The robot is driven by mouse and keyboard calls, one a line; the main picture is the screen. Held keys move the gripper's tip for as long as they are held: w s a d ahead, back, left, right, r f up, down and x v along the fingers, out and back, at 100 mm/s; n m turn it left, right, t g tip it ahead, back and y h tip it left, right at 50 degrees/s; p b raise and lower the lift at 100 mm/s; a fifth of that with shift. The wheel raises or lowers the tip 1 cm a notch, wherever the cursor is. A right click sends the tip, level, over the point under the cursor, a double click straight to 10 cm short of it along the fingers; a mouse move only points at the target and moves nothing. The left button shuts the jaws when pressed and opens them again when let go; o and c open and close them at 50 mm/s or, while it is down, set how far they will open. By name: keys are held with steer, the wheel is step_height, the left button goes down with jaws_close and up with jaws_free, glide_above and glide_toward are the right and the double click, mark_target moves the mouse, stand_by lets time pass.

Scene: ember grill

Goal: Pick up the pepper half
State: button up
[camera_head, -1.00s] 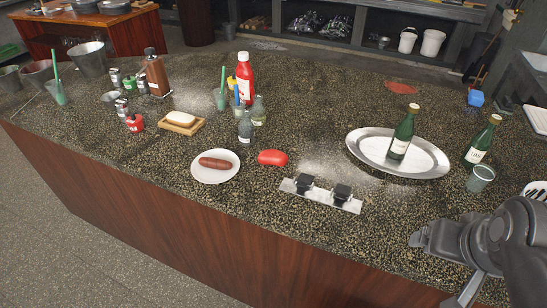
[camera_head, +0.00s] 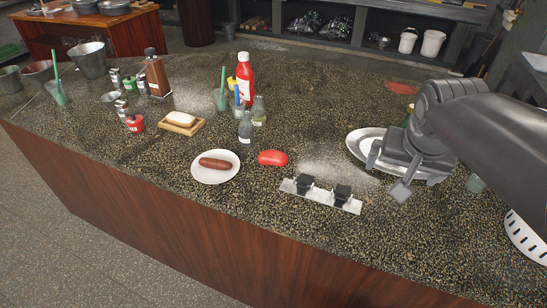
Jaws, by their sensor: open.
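The pepper half (camera_head: 273,158) is a smooth red piece lying on the dark speckled counter, just right of the white plate. My gripper (camera_head: 388,176) hangs above the counter to the right of the pepper half, in front of the oval silver tray. It is open and well apart from the pepper half. The pepper half is in full view, with nothing over it.
The white plate (camera_head: 233,174) holds a sausage (camera_head: 215,163). A metal strip (camera_head: 322,199) with two black blocks lies in front of the pepper half. Small bottles (camera_head: 246,127) and a red ketchup bottle (camera_head: 245,76) stand behind it. The silver tray (camera_head: 360,145) is partly hidden by my arm.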

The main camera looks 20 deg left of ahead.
steer(key=w+a+f, duration=0.1)
steer(key=w+a, duration=0.5)
steer(key=a, duration=0.4)
steer(key=n, duration=0.1)
glide_toward(273, 155)
steer(key=shift+g, duration=0.3)
steer(key=x, duration=0.4)
steer(key=shift+w, duration=0.4)
steer(key=x, duration=0.5)
steer(key=shift+s+f, duration=0.15)
steer(key=shift+c, duration=0.2)
steer(key=c, duration=0.8)
